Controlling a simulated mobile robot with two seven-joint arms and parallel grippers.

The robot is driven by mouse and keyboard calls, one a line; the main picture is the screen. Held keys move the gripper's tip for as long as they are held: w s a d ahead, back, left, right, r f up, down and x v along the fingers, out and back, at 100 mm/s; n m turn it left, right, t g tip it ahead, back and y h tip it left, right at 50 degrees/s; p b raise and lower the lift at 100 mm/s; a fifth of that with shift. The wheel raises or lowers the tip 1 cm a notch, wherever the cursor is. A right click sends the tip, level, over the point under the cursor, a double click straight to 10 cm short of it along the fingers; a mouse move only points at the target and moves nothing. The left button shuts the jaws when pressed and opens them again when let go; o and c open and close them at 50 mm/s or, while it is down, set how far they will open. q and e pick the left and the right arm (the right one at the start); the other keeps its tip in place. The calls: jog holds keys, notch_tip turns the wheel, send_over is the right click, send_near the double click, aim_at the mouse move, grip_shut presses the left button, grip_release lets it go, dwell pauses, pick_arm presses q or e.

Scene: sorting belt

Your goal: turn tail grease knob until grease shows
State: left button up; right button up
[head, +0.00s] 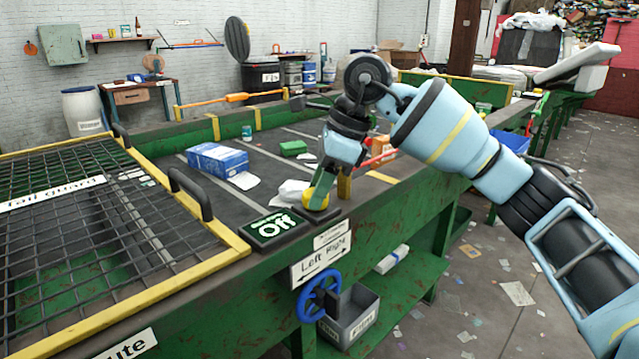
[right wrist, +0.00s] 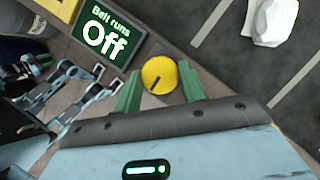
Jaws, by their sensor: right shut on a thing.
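A round yellow knob (right wrist: 160,76) with a dark pointer line sits on the grey corner plate of the belt frame. In the right wrist view the line points toward the lower left. My right gripper (right wrist: 158,92) has its green fingers on either side of the knob and is shut on it. In the head view the same gripper (head: 318,192) reaches down to the belt's near corner, and the arm and fingers hide most of the knob. No label naming the knob is readable.
A "Belt runs Off" display (head: 273,229) lies beside the knob. Below are a "Left Right" sign (head: 320,261), a blue handwheel (head: 319,297) and a grey bin (head: 350,318). A mesh guard (head: 95,200) stands left. A blue box (head: 217,160) lies on the belt.

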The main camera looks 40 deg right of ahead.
jog(key=shift+s+r+m+t+p, duration=0.1)
jog(key=shift+r+m+t+p, duration=0.2)
jog(key=shift+m+p, duration=0.75)
jog(key=m+h+p, duration=0.1)
jog(key=m+p, duration=0.2)
jog(key=shift+a+t, duration=0.15)
jog(key=shift+t, duration=0.25)
jog(key=m+h+p, duration=0.1)
jog(key=m+p, duration=0.1)
jog(key=m, duration=0.1)
jog(key=shift+f+m+h, duration=0.1)
jog(key=shift+m+h, duration=0.15)
jog(key=shift+h, duration=0.05)
jog(key=shift+m+p, duration=0.3)
jog(key=shift+p, duration=0.1)
jog(key=shift+f, duration=0.1)
jog(key=o, duration=1)
